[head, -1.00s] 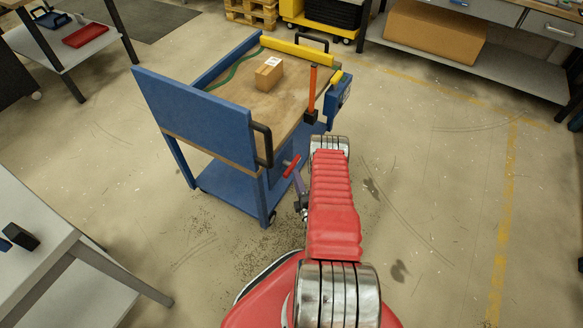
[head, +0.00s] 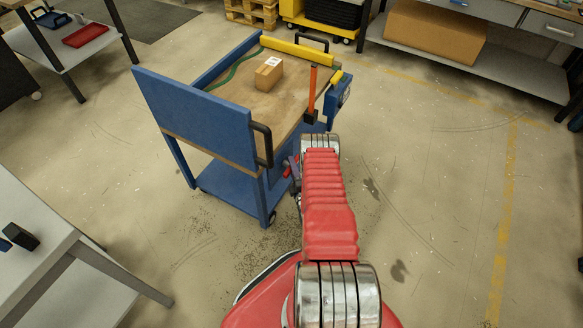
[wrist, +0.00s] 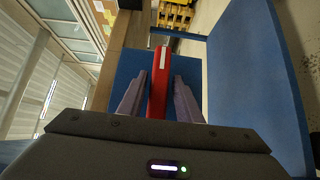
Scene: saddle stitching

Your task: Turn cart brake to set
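The cart (head: 192,115) is blue with a wooden top. A red lever (head: 287,173) shows low at its near right side. In the wrist view the red lever (wrist: 158,95), with a white stripe near its end, lies between the two grey-purple fingers of my gripper (wrist: 159,90). The fingers are apart, one on each side, with a thin gap seen at each side near the tips. In the head view my gripper (head: 294,168) is beside the lever and partly hidden by my arm. The lever's pivot and any brake markings are hidden.
An orange upright handle (head: 312,88) and a blue box (head: 340,92) are at the cart's right edge. A cardboard box (head: 268,74) lies on its top. A grey table (head: 40,245) is at lower left. Floor to the right is clear.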

